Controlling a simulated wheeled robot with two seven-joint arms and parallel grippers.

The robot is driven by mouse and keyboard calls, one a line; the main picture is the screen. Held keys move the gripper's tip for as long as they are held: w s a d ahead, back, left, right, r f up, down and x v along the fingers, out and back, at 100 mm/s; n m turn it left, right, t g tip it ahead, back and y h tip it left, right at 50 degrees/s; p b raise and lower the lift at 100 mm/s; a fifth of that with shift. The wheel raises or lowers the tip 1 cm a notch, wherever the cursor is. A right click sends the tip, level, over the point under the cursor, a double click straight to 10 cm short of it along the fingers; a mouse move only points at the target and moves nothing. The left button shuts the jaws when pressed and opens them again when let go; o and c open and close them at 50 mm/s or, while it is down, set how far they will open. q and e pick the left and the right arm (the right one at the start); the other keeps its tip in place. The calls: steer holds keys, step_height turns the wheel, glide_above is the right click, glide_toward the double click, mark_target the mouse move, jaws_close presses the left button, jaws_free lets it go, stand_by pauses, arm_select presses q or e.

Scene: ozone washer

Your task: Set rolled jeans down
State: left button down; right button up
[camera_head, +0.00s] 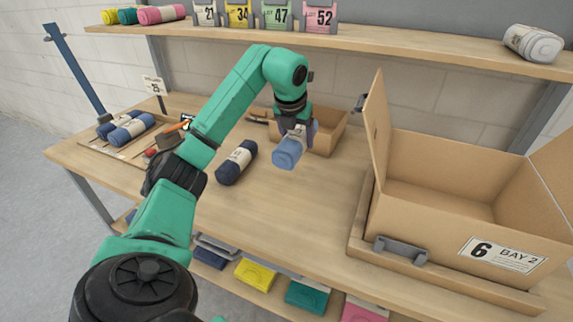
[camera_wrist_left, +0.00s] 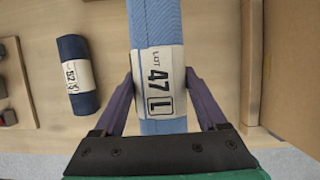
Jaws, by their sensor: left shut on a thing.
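The light blue rolled jeans (camera_head: 287,153) have a white band, which reads LOT 47 L in the left wrist view (camera_wrist_left: 155,35). My left gripper (camera_head: 298,130) is shut around the band, one finger on each side; its fingers also show in the left wrist view (camera_wrist_left: 161,76). The roll appears to be above the wooden bench (camera_head: 270,210), in front of a small open box (camera_head: 325,135). The gap under it is hard to judge. The arm hides part of the roll in the head view. My right gripper is not in view.
A dark navy roll (camera_head: 237,162) lies on the bench to the left of the held roll. An open cardboard box marked 6 BAY 2 (camera_head: 450,225) stands at the right. A tray (camera_head: 100,145) holds blue rolls at the left. The front middle of the bench is clear.

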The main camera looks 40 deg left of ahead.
mark_target(292, 155)
arm_select(q)
steer(key=f, duration=0.7)
steer(key=f+p, duration=0.1)
steer(key=f, duration=0.3)
steer(key=shift+w+f, duration=0.15)
steer(key=shift+w, duration=0.25)
steer(key=shift+s+f, duration=0.25)
steer(key=shift+f, duration=0.95)
steer(key=shift+w+f, duration=0.1)
jaws_free()
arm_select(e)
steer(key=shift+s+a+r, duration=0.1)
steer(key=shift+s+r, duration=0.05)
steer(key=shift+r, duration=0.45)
arm_select(q)
steer(key=b+v, duration=0.1)
steer(key=v, duration=1.1)
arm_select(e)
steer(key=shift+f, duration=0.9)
